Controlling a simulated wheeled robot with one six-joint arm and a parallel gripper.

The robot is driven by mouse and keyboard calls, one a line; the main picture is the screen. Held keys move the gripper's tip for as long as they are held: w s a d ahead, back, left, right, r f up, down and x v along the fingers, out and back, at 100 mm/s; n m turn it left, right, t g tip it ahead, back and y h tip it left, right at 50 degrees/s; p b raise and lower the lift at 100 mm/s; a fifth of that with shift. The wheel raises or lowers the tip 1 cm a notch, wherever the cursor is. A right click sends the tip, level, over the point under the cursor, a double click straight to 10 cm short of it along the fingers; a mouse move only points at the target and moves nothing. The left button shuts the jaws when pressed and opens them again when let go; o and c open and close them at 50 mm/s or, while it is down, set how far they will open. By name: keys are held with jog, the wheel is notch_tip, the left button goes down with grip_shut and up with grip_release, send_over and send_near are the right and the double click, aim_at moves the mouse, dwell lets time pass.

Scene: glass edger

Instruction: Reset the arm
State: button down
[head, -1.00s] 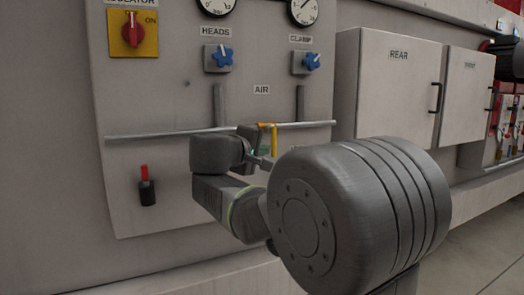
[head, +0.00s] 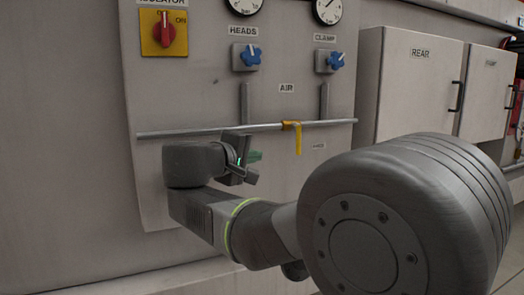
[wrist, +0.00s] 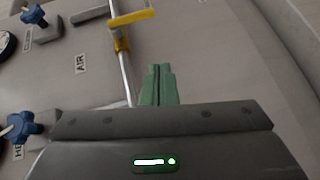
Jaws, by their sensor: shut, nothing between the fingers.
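My gripper (head: 256,156) is in front of the grey control panel (head: 205,95), below the horizontal pipe and left of the yellow valve lever (head: 298,139). Its green fingertips (wrist: 158,84) are shut together with nothing between them in the wrist view. The lever hangs down, crosswise to the pipe (head: 210,131). In the wrist view the lever (wrist: 132,17) is beyond the fingers and apart from them. My arm hides the panel's lower part.
Above the pipe are a red rotary switch (head: 164,34) on a yellow plate, the blue HEADS knob (head: 250,55), the blue CLAMP knob (head: 335,60) and two gauges. A cabinet marked REAR (head: 418,90) stands to the right.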

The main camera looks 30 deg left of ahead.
jog(key=shift+s, duration=0.45)
jog(key=shift+w, duration=0.1)
